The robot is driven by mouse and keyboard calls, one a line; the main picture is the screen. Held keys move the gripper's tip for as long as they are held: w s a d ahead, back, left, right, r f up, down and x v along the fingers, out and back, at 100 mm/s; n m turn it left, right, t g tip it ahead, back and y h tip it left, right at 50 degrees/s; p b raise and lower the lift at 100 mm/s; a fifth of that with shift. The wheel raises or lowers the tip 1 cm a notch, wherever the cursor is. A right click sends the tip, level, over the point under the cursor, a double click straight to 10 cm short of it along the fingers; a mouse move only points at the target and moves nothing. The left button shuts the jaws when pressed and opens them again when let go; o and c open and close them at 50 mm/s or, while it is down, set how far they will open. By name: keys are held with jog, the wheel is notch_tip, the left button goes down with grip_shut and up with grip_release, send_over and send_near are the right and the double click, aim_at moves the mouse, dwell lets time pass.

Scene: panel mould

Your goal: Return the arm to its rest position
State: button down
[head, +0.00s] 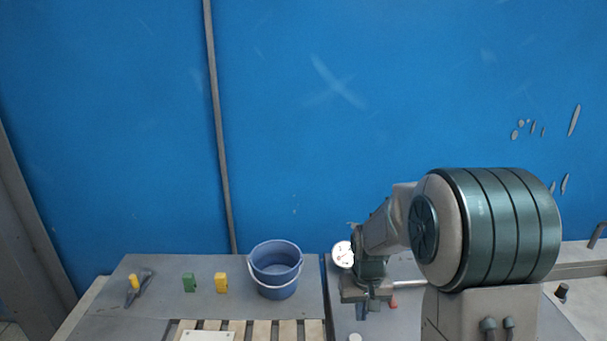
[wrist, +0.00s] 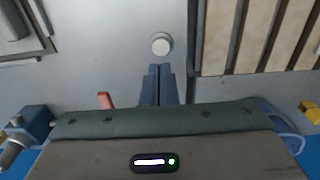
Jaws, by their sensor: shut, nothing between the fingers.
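My arm reaches from the right side of the head view down to the grey worktop. My gripper (head: 366,308) is low over the worktop, to the right of the blue bucket (head: 275,272). In the wrist view the two blue-grey fingers (wrist: 158,84) are pressed together with nothing between them. A round pale knob (wrist: 161,45) shows just beyond the fingertips, apart from them in the picture. The same kind of pale knob (head: 355,337) shows at the bottom edge of the head view. My arm hides part of the worktop behind it.
A white-faced gauge (head: 343,254) and a red handle (head: 393,301) are close to my gripper. Left of the bucket stand a yellow block (head: 221,283), a green block (head: 189,283) and a yellow-topped tool (head: 135,283). Wooden slats (head: 262,331) lie in front. A blue wall (head: 300,120) rises behind.

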jog(key=s+r+t, duration=0.1)
jog(key=s+r, duration=0.5)
jog(key=s, duration=0.4)
jog(key=s+r+t, duration=0.2)
jog(key=s+r, duration=0.5)
jog(key=s, duration=0.2)
jog(key=shift+s+r, duration=0.2)
jog(key=shift+s, duration=0.15)
dwell(0.3)
